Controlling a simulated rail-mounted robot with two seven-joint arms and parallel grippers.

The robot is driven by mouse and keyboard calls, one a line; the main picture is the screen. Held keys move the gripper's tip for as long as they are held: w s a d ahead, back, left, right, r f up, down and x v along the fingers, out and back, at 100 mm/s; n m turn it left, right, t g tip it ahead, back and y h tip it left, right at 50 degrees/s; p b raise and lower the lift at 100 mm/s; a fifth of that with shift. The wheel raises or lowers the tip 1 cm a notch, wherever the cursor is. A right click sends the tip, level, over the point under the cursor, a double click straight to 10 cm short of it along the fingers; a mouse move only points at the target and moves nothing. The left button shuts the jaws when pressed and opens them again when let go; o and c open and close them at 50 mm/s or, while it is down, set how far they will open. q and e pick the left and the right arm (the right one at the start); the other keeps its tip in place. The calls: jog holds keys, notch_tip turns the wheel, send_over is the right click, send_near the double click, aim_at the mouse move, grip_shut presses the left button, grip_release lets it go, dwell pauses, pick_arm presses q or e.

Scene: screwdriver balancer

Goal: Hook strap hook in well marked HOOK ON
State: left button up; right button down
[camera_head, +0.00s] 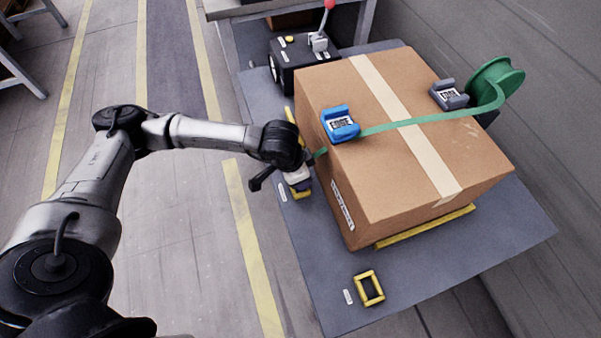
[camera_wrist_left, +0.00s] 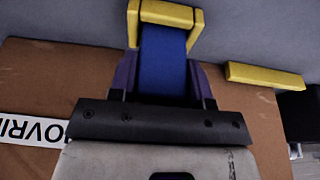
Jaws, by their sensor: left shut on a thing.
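My left gripper (camera_head: 298,178) is shut low beside the left face of the cardboard box (camera_head: 430,165). In the left wrist view a blue piece (camera_wrist_left: 163,60) sits between the fingers, apparently the strap hook, and reaches to a yellow frame (camera_wrist_left: 168,12). Whether it is seated inside cannot be told. That yellow frame (camera_head: 301,194) shows partly under the gripper in the head view. The green strap (camera_head: 420,121) runs from a green reel (camera_head: 496,84) across the box top to a blue edge protector (camera_head: 340,124), then down toward my gripper. My right gripper is not in view.
Another yellow frame (camera_head: 369,288) stands at the platform's front with a small label. A grey edge protector (camera_head: 449,95) is near the reel. A black unit with a red-knobbed lever (camera_head: 318,42) stands behind the box. A yellow bar (camera_wrist_left: 265,77) lies beside the box. The platform's front (camera_head: 440,265) is mostly clear.

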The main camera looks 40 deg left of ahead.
pick_arm(q)
jog(key=shift+f+b, duration=0.45)
jog(key=shift+b, duration=0.1)
jog(key=shift+d+r, duration=0.1)
jog(key=shift+d, duration=0.05)
dwell(0.4)
dwell(0.4)
jog(key=shift+r, duration=0.1)
jog(key=o, duration=1.3)
jog(key=shift+f, duration=0.2)
jog(key=shift+p+v, duration=2.55)
jog(key=shift+v, duration=4.4)
